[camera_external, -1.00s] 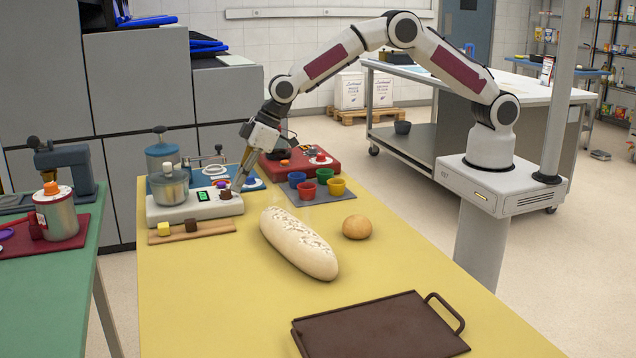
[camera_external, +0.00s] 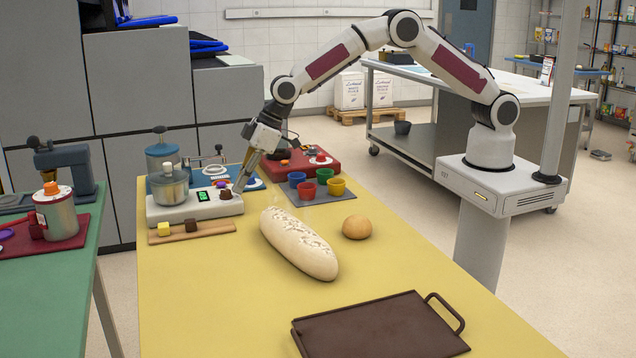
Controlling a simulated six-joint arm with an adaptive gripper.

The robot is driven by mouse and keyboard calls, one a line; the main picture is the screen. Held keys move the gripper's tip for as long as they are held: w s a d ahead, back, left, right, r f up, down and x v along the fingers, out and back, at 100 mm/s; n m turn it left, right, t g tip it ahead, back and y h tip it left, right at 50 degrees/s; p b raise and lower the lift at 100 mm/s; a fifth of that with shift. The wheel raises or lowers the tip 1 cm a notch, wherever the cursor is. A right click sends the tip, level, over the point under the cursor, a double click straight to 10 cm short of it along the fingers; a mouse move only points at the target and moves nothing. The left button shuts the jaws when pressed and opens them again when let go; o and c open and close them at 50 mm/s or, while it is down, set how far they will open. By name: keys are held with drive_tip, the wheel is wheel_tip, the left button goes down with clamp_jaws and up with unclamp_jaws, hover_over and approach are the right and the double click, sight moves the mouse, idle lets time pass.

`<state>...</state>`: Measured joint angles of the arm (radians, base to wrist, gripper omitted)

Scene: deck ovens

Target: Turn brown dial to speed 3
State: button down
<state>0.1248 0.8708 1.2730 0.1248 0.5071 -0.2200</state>
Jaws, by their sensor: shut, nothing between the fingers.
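A white mixer unit (camera_external: 175,213) stands at the far left of the yellow table. It carries a metal pot (camera_external: 171,187), a small green display (camera_external: 203,196) and a brown dial (camera_external: 225,194) on its right end. The display's digits are too small to read. My gripper (camera_external: 238,189) points down just right of the brown dial, its fingers shut with nothing between them. The tips are at or very near the dial; I cannot tell whether they touch it. The dial's pointer mark is too small to make out.
A wooden strip (camera_external: 170,238) with yellow and brown blocks lies in front of the unit. A red device (camera_external: 318,166) and coloured cups (camera_external: 308,189) stand to the right. A bread loaf (camera_external: 299,243), a bun (camera_external: 356,227) and a brown tray (camera_external: 380,330) lie nearer.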

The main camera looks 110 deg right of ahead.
drive_tip(key=shift+s+r, duration=0.1)
drive_tip(key=shift+s, duration=0.1)
idle(0.4)
drive_tip(key=shift+r, duration=3)
drive_tip(key=shift+d+r, duration=0.35)
drive_tip(key=shift+r, duration=0.15)
drive_tip(key=shift+f, duration=0.1)
drive_tip(key=shift+f, duration=3.4)
